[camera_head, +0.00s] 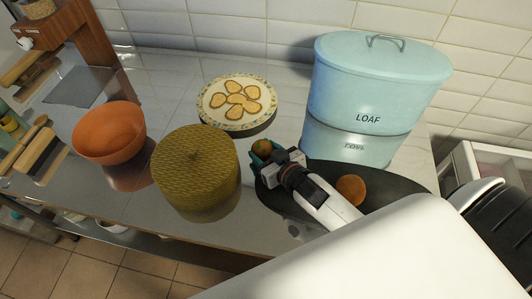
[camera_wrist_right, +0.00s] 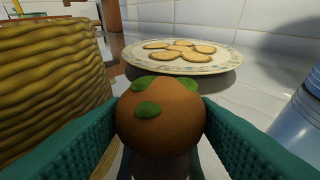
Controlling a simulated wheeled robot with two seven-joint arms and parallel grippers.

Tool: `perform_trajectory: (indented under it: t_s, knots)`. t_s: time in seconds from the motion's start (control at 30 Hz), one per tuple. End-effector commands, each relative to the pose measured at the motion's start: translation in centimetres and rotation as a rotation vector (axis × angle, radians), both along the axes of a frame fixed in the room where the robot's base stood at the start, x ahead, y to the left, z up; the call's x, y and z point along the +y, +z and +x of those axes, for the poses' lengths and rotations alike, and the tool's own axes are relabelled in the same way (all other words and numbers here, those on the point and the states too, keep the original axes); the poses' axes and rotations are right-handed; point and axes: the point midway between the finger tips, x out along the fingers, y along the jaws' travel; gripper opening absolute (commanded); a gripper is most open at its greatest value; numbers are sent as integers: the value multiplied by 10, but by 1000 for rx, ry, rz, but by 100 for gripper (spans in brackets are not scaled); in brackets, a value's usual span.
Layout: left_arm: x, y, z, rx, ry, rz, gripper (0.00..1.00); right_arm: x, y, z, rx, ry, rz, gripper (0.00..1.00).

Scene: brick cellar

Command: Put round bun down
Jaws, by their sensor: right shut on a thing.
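The round bun (camera_head: 262,147) is brown-orange and sits between the fingertips of my right gripper (camera_head: 264,154). In the right wrist view the bun (camera_wrist_right: 160,118) shows green leaf-like patches on top, with a teal finger of my right gripper (camera_wrist_right: 160,108) pressed on each side. The gripper is shut on it, at the left end of a dark oval tray (camera_head: 403,186). The bun's underside is hidden, so I cannot tell whether it touches anything below. My left gripper is not in view.
A woven basket (camera_head: 195,172) stands close left of the gripper. A plate of cookies (camera_head: 207,111) is behind it. A blue loaf bin (camera_head: 375,85) stands at the back right. Another brown round item (camera_head: 350,189) lies on the tray. An orange bowl (camera_head: 108,133) stands farther left.

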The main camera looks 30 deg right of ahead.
Motion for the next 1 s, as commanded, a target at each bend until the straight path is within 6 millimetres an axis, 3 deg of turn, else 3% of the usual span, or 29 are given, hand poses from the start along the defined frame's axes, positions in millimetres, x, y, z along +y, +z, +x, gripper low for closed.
perform_trajectory:
  t_s: [0.1, 0.47, 0.5, 0.63, 1.0]
  knots:
    - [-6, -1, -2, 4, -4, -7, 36, 0, -12, 0, 0, 0, 0, 30]
    - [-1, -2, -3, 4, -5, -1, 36, 0, -15, 0, -1, 0, 0, 30]
    - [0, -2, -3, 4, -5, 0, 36, 0, -16, 0, 0, 0, 0, 54]
    - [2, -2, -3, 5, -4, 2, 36, 0, -15, 0, 0, 1, 0, 74]
    - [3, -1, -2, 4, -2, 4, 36, 0, -11, -3, 0, 1, 0, 74]
